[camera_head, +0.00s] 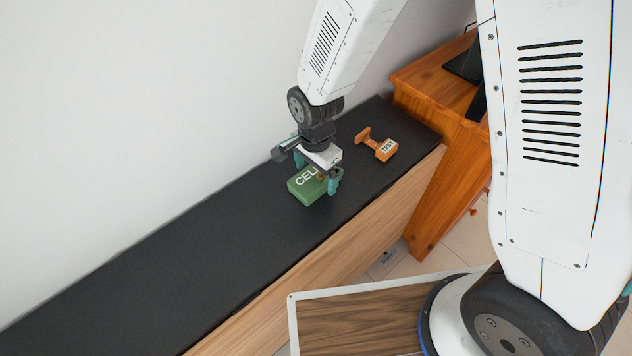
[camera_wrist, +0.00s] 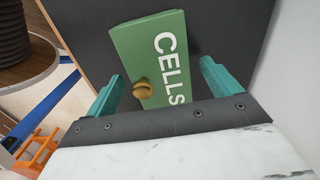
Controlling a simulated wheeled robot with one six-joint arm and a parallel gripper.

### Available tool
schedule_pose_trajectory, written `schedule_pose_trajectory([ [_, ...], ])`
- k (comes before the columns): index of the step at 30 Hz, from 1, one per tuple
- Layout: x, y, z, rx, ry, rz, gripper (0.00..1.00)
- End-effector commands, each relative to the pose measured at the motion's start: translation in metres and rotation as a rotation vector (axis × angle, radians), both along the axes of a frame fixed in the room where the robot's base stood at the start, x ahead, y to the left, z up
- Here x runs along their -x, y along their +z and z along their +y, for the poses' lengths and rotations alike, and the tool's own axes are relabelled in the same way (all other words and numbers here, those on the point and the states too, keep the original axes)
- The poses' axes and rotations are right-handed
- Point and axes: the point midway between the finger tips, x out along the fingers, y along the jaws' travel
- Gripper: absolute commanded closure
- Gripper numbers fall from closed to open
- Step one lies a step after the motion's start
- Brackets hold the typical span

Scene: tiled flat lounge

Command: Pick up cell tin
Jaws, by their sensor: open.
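The cell tin is a green box (camera_head: 304,191) with white lettering on its lid, lying on the black counter top. In the wrist view the green tin (camera_wrist: 135,45) reads "CELLS" and has a small brass knob (camera_wrist: 142,90) on it. My gripper (camera_head: 318,178) is over the tin with its teal fingers pointing down. In the wrist view the two fingers of my gripper (camera_wrist: 164,88) are apart, one on each side of the tin, with gaps visible. Part of the tin is hidden behind the gripper body.
An orange stamp-shaped item labelled "TEST" (camera_head: 384,149) lies on the counter (camera_head: 200,253) to the right of the gripper. A white wall (camera_head: 110,110) runs along the back edge. A wooden desk (camera_head: 445,125) stands at the right end. The counter's left stretch is clear.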

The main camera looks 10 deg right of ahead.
Motion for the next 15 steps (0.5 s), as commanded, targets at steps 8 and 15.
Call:
schedule_pose_trajectory([
  [8,-0.0002,-0.0140,0.0002,-0.001,0.001,-0.002,0.11],
  [15,-0.0002,-0.0137,0.0003,-0.001,0.001,-0.001,0.50],
])
